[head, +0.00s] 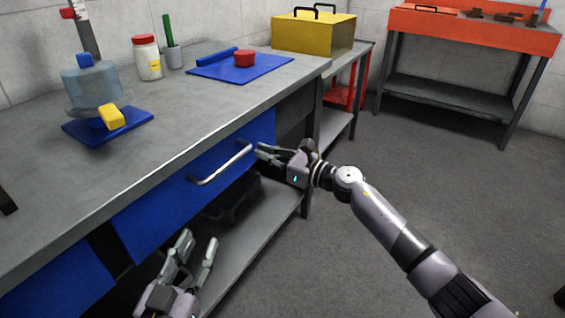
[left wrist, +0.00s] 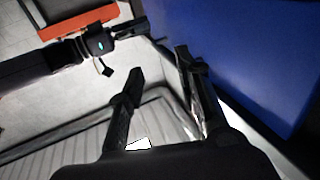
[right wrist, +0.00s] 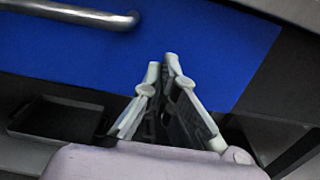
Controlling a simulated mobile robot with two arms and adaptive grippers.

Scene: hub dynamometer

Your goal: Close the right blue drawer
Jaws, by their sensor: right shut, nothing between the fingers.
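The right blue drawer (head: 190,190) is under the grey workbench top, with a metal bar handle (head: 220,165) on its front. Its front lies close under the bench edge, and no drawer interior shows; I cannot tell if a small gap remains. The blue front also fills much of the right wrist view (right wrist: 210,50). My right gripper (head: 262,150) is shut and empty, near the right end of the drawer front, right of the handle; contact is unclear. My left gripper (head: 198,243) is open and empty, low in front of the bench, below the drawer.
Another blue drawer (head: 50,292) is at bottom left. A lower shelf (head: 262,225) under the bench holds a dark tray (head: 235,200). An orange workbench (head: 470,30) stands at the back right. The floor between is clear.

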